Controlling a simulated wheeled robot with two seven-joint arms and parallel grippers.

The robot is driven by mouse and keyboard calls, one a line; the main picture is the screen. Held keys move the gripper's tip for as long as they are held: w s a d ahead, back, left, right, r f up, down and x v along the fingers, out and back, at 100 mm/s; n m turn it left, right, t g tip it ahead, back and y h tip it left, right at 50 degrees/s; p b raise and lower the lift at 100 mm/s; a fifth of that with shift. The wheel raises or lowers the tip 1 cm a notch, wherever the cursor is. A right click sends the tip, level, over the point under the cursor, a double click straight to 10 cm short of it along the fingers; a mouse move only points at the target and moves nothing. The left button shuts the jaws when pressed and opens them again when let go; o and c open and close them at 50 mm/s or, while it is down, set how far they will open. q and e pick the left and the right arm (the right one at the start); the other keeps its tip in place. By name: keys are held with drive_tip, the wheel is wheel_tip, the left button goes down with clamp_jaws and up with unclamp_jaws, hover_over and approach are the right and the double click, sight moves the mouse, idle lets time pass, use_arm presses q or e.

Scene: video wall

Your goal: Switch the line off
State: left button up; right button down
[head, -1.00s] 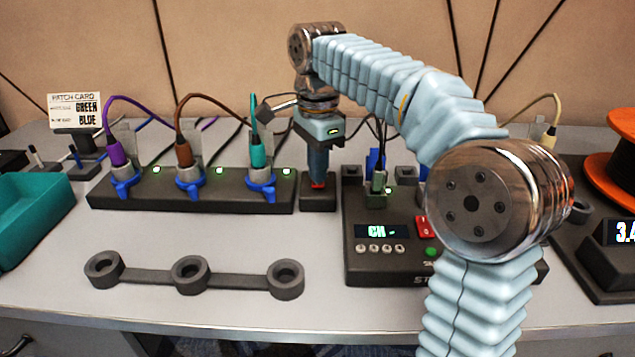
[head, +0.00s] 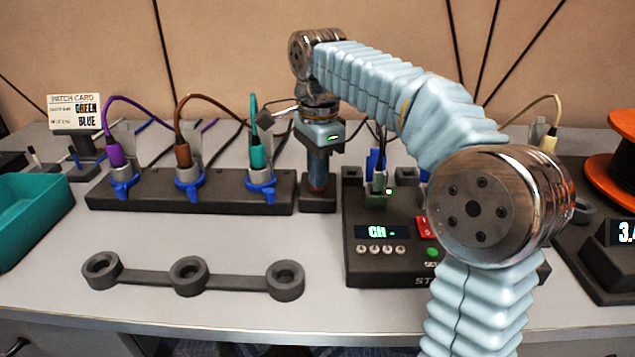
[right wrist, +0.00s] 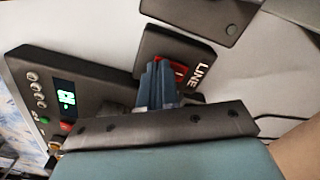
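The line switch is a dark block (right wrist: 150,45) marked LINE, with a red rocker (right wrist: 179,70) partly hidden by my fingers in the right wrist view. Its base (head: 318,203) stands at the right end of the socket strip in the head view. My right gripper (head: 317,185) points straight down onto it. Its blue-grey fingertips (right wrist: 157,70) are together, with nothing seen between them, and appear to touch the rocker. The socket strip (head: 230,203) shows no lit lamps. My left gripper is out of view.
Purple, brown and teal plugs sit in the strip. A station box (head: 375,265) with a lit display and its own red switch (head: 424,227) stands to the right. A three-ring holder (head: 190,275) lies in front. A teal tray (head: 30,215) is at left.

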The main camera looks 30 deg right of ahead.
wheel_tip(320, 180, up, 3)
drive_tip(key=shift+f+p, duration=0.15)
drive_tip(key=shift+p, duration=1.1)
wheel_tip(320, 180, up, 2)
drive_tip(key=shift+r+p, duration=0.15)
drive_tip(key=shift+p, duration=1)
drive_tip(key=shift+r+p, duration=0.55)
drive_tip(key=shift+r, duration=0.4)
